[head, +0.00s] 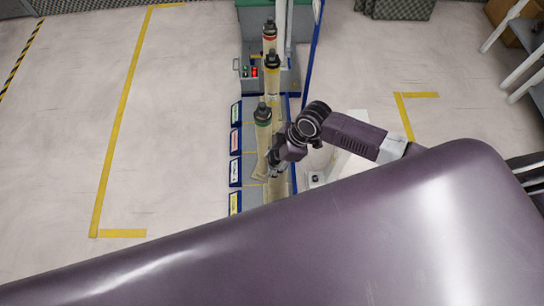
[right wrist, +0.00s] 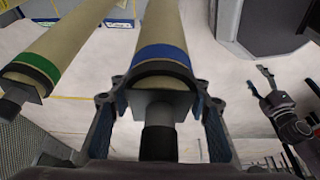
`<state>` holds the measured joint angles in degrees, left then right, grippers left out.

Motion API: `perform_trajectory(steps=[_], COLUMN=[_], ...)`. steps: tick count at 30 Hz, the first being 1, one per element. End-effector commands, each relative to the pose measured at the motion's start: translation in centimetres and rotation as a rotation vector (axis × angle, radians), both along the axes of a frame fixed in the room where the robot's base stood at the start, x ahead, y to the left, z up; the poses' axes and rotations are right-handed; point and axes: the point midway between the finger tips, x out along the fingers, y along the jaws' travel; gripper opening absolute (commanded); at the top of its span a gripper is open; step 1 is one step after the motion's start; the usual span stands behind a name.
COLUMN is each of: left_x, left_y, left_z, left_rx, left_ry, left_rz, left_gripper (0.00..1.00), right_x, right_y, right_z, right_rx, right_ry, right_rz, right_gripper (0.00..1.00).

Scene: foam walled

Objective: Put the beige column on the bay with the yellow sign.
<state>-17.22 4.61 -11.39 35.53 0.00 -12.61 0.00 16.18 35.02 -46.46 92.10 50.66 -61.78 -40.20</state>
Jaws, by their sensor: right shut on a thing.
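My right gripper (head: 274,164) is over the near part of the narrow rack. In the right wrist view it is shut on the dark end fitting of a beige column with a blue band (right wrist: 158,55). In the head view part of this column (head: 278,188) shows below the gripper; its lower end is hidden. The yellow sign (head: 235,204) is the nearest in the row on the rack's left edge. I cannot tell whether the column touches its bay.
A green-banded column (head: 263,130) stands close beside the held one. A yellow-banded column (head: 271,80) and a red-banded column (head: 269,42) are farther back. Green (head: 236,114), red (head: 235,140) and blue (head: 235,173) signs line the edge. Floor on the left is clear.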

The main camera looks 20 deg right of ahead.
Motion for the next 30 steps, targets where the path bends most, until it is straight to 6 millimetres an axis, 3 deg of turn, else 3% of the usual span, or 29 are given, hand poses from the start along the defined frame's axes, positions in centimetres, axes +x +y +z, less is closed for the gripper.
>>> perform_trajectory(steps=[12,23,24,28,30], left_x=[0.1,0.1,0.1,0.1,0.1], left_y=[0.0,-0.1,-0.1,-0.1,-0.1], left_z=[-0.3,-0.5,-0.4,-0.4,-0.4], left_rx=[0.0,-0.001,-0.001,-0.001,-0.001], left_ry=[-0.001,-0.001,-0.001,-0.001,-0.001], left_rz=[-0.001,-0.001,-0.001,-0.002,-0.002], left_gripper=[0.62,0.62,0.62,0.62,0.62], right_x=[0.2,0.2,-0.1,-0.1,-0.1], right_y=[0.1,0.1,0.0,0.0,0.0], right_z=[-3.5,-3.8,-4.1,-4.0,-4.0], right_rx=[0.004,0.005,-0.001,0.0,0.0], right_ry=[-0.005,-0.006,0.002,0.001,0.001], right_rz=[-0.002,-0.001,-0.001,-0.001,-0.001], right_gripper=[0.0,0.0,0.46,0.61,0.62])
